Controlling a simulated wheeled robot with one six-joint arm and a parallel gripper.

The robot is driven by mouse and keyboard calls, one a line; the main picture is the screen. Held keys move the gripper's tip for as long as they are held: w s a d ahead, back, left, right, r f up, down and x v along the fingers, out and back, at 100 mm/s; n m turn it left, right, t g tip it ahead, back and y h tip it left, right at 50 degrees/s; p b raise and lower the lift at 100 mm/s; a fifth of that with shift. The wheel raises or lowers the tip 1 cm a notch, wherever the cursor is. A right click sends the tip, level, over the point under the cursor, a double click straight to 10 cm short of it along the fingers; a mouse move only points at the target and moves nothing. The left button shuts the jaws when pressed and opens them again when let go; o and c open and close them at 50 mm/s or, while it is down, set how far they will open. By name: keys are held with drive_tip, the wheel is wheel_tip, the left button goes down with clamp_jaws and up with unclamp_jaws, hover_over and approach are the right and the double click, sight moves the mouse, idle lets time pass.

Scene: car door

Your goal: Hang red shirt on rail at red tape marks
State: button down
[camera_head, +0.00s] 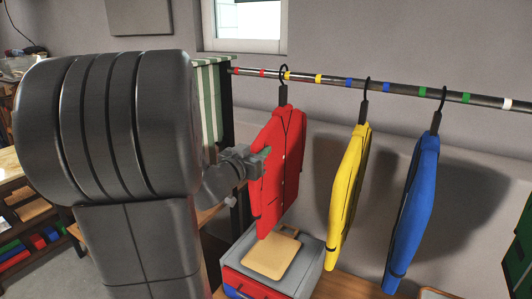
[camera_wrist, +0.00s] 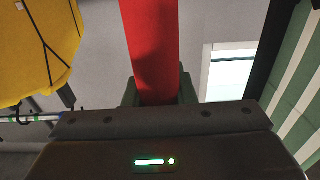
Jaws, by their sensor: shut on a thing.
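The red shirt (camera_head: 278,170) hangs upright on a black hanger, whose hook overlaps the rail (camera_head: 400,88) at a yellow tape mark (camera_head: 287,75). I cannot tell whether the hook rests on the rail. Two red tape marks (camera_head: 262,73) lie left of the hook, toward the rail's left end. My gripper (camera_head: 263,156) is shut on the shirt's left side. In the wrist view, a red strip of the shirt (camera_wrist: 153,45) runs between the jaws (camera_wrist: 158,90). My arm hides part of the room on the left.
A yellow shirt (camera_head: 347,195) hangs near the blue marks, right of the red shirt. A blue shirt (camera_head: 413,210) hangs between the green marks. A drawer box (camera_head: 310,262) with a wooden board (camera_head: 271,257) stands below. A green striped cloth (camera_head: 208,98) is near the rail's left end.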

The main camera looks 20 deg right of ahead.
drive_tip(key=w+a, duration=0.6)
drive_tip(key=w, duration=0.2)
drive_tip(key=shift+w+a+f, duration=0.35)
drive_tip(key=shift+a+f, duration=0.05)
drive_tip(key=shift+f, duration=0.05)
idle(0.4)
drive_tip(key=c, duration=1.1)
unclamp_jaws()
drive_tip(key=shift+f, duration=0.1)
drive_tip(key=shift+s+a, duration=0.1)
drive_tip(key=b+v, duration=0.1)
drive_tip(key=v, duration=1.2)
drive_tip(key=shift+s+a, duration=0.2)
